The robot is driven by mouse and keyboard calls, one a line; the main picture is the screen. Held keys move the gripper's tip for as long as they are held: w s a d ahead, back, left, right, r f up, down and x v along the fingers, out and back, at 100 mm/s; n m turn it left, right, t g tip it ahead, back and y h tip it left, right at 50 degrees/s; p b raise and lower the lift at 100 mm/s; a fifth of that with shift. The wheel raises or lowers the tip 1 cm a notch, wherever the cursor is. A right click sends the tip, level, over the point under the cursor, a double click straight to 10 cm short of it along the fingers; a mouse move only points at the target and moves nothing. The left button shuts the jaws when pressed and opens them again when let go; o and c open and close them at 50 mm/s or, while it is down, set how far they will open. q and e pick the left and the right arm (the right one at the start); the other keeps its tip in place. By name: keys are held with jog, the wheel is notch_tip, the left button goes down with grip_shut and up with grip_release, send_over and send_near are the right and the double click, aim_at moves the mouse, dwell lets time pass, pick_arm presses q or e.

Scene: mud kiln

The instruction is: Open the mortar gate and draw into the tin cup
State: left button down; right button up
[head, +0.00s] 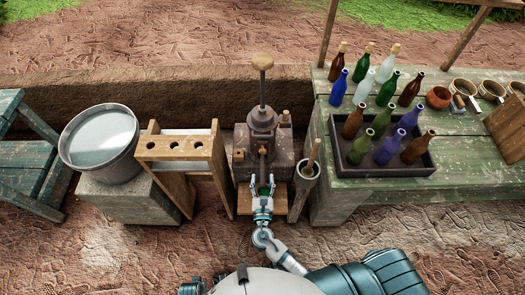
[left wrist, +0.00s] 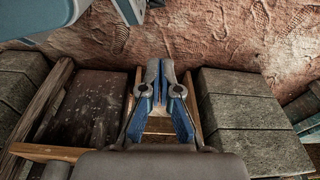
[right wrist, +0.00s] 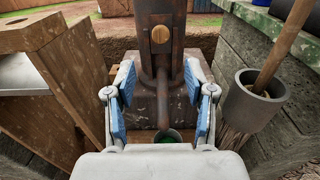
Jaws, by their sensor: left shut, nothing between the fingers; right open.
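The dark metal mortar press (head: 263,128) stands at the middle in the head view, with a tall wooden-knobbed rod. A round wooden plug (right wrist: 160,35) sits on its upright pipe in the right wrist view. My right gripper (head: 263,190) is open in front of the press, its fingers (right wrist: 164,95) on either side of the lower pipe. A round rim with green inside (right wrist: 168,135) shows low between them; I cannot tell whether it is a cup. Several tin cups (head: 463,87) stand on the green table. My left gripper (left wrist: 164,72) is shut and empty, seen only in its wrist view.
A wooden rack with holes (head: 175,148) and a bucket on a block (head: 100,145) stand left. A grey pot with a brush (right wrist: 250,100) is close on the right. The green table (head: 450,160) holds several bottles, some in a dark tray (head: 385,172).

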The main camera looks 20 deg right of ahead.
aim_at(263, 153)
jog(key=x, duration=1.3)
jog(key=shift+f, duration=0.15)
jog(key=shift+b, duration=0.3)
grip_shut()
